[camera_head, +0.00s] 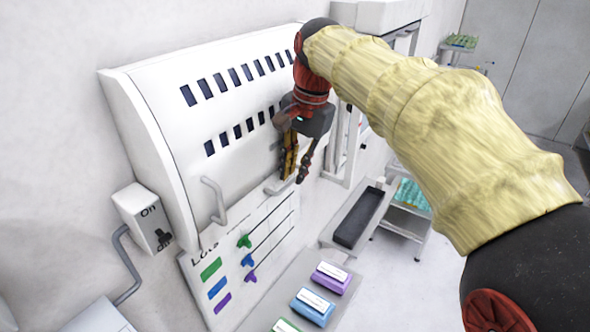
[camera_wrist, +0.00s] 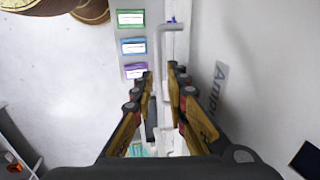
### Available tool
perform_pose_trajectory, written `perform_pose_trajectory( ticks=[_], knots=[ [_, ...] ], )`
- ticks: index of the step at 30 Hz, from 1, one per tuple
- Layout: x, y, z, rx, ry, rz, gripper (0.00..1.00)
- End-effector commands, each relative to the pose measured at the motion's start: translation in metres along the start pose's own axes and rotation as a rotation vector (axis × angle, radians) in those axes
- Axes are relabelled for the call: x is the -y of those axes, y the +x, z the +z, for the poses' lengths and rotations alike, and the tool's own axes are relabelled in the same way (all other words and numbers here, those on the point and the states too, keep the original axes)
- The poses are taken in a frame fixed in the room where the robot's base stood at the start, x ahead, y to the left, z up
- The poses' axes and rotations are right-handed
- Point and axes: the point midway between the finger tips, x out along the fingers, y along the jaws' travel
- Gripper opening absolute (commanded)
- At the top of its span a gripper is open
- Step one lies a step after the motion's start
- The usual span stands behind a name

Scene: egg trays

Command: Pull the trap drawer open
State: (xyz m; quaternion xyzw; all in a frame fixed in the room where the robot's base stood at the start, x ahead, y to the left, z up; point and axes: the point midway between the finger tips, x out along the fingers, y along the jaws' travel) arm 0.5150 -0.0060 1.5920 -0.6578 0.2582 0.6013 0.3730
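My gripper (camera_head: 303,160) hangs in front of the white cabinet (camera_head: 150,95), near the right end of its lower front. In the wrist view my gripper (camera_wrist: 162,74) is open, with a clear gap between its fingers. A pale handle bar (camera_wrist: 157,60) shows beyond and between the fingertips; I cannot tell whether they touch it. In the head view a handle (camera_head: 281,186) is partly beside the fingers, and another handle (camera_head: 214,203) stands further left. No drawer is plainly labelled as the trap drawer, and I see none standing clearly open on the cabinet front.
A sloped panel with coloured sliders (camera_head: 208,268) lies below the handles. Purple (camera_head: 331,278) and blue (camera_head: 313,306) boxes stand on a ledge in front. A grey trough (camera_head: 376,223) with a dark inside juts out to the right. A trolley (camera_head: 405,222) stands beyond it.

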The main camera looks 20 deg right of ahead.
Motion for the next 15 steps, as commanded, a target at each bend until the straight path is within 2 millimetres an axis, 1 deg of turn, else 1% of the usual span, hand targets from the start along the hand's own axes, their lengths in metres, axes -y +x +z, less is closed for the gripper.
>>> perform_pose_trajectory(
  ticks=[3,10,15],
  knots=[
    [-0.0001,0.0034,0.0003,-0.001,-0.001,-0.001,0.15],
    [-0.0001,0.0041,0.0001,-0.001,0.000,-0.001,0.15],
    [-0.0001,0.0040,0.0001,-0.001,0.000,-0.001,0.05]
  ],
)
